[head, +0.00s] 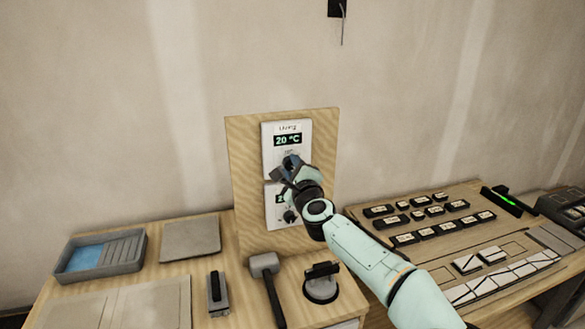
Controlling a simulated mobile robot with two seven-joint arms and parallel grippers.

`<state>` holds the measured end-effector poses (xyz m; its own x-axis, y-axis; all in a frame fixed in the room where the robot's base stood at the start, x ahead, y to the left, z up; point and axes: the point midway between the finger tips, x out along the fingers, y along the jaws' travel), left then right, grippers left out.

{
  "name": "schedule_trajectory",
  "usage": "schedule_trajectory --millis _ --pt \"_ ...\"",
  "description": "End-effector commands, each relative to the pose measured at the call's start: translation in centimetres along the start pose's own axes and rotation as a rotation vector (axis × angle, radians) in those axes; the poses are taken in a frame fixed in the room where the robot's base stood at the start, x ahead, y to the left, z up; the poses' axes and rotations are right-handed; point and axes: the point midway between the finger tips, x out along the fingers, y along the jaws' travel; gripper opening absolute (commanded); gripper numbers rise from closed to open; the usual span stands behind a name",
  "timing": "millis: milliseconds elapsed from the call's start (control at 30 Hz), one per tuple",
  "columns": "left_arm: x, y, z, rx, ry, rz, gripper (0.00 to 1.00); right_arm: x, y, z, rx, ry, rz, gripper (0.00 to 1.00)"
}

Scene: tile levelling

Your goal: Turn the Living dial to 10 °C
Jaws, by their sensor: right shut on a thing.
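The Living thermostat (267,148) is the upper white unit on an upright wooden board (243,165). Its display (288,140) reads 20 °C. My right gripper (290,164) is at the Living dial, shut on it, and hides most of the dial. A second white thermostat (271,214) sits below, with a dark dial (290,216); my gripper and wrist cover much of its display and its label. My left gripper is not in view.
A mallet (265,268) and a black-handled round tool (321,283) lie in front of the board. A grey tray with blue water (92,258) is at left. Several labelled black blocks (430,218) and white tiles (500,278) lie at right.

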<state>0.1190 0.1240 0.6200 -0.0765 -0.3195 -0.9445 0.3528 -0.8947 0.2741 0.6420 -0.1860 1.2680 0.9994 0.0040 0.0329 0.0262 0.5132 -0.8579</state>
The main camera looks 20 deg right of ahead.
Motion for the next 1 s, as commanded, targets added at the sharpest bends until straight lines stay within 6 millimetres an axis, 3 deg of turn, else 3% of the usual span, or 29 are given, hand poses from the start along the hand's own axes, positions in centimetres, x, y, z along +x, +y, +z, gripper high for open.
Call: schedule_trajectory --millis 1000 --pt "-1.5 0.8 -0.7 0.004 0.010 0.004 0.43 0.0 -0.4 0.2 -0.964 -0.044 -0.011 0.05"
